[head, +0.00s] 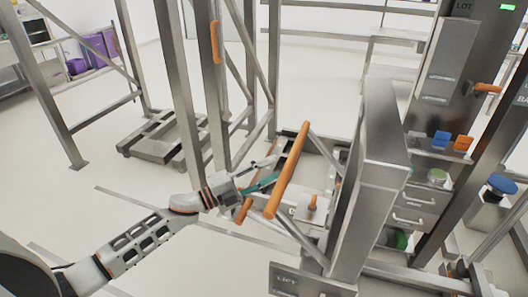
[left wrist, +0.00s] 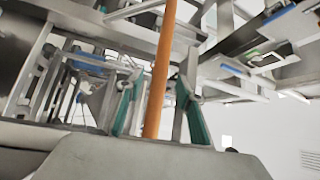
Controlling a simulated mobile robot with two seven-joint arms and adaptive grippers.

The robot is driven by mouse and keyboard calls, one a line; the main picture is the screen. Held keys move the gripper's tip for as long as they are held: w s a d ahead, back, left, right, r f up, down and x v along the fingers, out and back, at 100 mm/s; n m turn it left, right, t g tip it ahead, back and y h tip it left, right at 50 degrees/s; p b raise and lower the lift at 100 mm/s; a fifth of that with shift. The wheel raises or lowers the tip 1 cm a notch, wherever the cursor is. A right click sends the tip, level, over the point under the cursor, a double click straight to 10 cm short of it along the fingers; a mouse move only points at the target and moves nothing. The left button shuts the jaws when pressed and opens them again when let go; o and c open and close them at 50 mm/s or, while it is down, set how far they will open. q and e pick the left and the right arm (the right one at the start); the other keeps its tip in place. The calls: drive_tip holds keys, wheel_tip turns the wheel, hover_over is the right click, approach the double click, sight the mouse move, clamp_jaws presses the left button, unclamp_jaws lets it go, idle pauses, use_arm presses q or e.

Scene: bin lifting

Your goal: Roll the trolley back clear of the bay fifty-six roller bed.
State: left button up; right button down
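A long orange bar (head: 288,170) slants beside a steel frame at the centre of the head view; I take it for the trolley's push handle. My left gripper (head: 264,181) is at this bar with its teal fingers apart. In the left wrist view the orange bar (left wrist: 160,75) runs between the two open fingers (left wrist: 158,105), with a gap on each side, so it does not look clamped. The frame behind the bar is partly hidden by the bar and the steel post (head: 366,180). I cannot make out a bay number or tell which part is the roller bed. My right gripper is out of view.
Tall steel uprights (head: 180,90) stand left of the bar, one with an orange grip (head: 215,42). A low metal platform (head: 150,148) lies on the floor behind. A control column (head: 445,70) and drawers (head: 412,205) stand at right. Pale floor (head: 100,165) is open at left.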

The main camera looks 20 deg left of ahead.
sight(292, 161)
use_arm(q)
drive_tip(key=x, duration=0.4)
drive_tip(key=p+x, duration=0.1)
drive_tip(key=x, duration=0.3)
drive_tip(key=shift+s+d+r, duration=0.15)
drive_tip(key=shift+s+d, duration=0.05)
drive_tip(key=shift+d, duration=0.1)
clamp_jaws()
